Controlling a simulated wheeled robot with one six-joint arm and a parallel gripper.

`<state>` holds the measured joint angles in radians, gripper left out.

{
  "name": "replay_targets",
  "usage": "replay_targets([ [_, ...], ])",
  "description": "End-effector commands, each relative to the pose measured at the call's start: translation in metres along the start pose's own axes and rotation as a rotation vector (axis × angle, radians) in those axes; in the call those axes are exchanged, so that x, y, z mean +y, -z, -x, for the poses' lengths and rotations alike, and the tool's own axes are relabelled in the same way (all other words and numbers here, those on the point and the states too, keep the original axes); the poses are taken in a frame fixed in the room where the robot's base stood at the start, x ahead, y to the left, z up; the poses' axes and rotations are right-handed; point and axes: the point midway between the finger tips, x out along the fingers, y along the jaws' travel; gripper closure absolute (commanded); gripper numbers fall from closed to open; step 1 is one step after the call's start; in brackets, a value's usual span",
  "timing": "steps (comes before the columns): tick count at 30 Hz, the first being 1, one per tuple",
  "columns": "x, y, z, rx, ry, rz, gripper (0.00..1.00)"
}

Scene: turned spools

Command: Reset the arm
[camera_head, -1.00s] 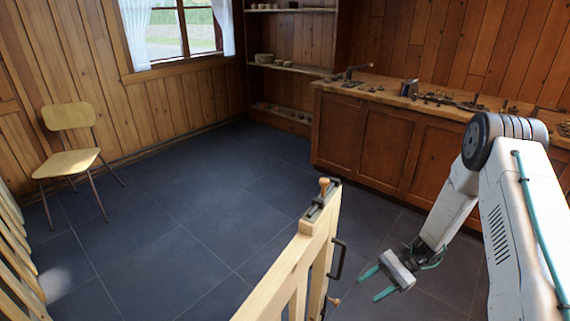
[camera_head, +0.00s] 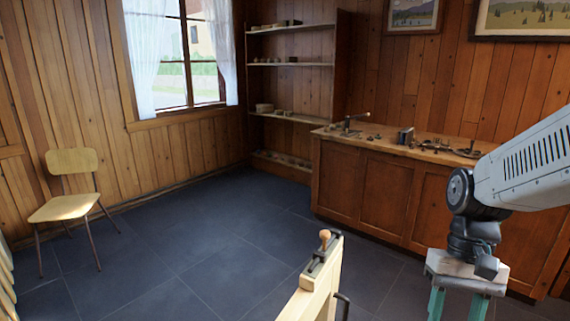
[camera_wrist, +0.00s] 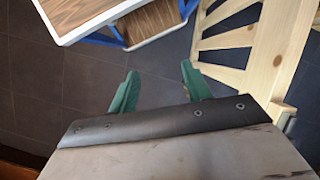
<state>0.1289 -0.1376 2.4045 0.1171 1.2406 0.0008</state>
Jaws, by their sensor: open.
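My gripper (camera_head: 457,308) hangs at the lower right of the head view, with its green fingers pointing down. The fingers are spread apart and nothing shows between them; the fingertips run to the bottom edge of the picture. My arm reaches in from the right edge, above the gripper. In the wrist view my gripper (camera_wrist: 160,92) shows two green fingers apart, with only dark floor tiles between them.
A light wooden gate (camera_head: 318,285) with a latch and a knob on top stands left of my gripper. A wooden counter (camera_head: 365,185) with small metal parts lies behind. A yellow chair (camera_head: 65,206) stands far left. A white-framed, wood-topped table (camera_wrist: 115,14) shows in the wrist view.

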Motion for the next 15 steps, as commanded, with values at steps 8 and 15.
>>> replay_targets([
  [8,0.008,-0.066,0.022,0.243,-0.112,0.11,0.51],
  [15,0.003,-0.099,0.038,0.419,-0.122,0.167,0.51],
])
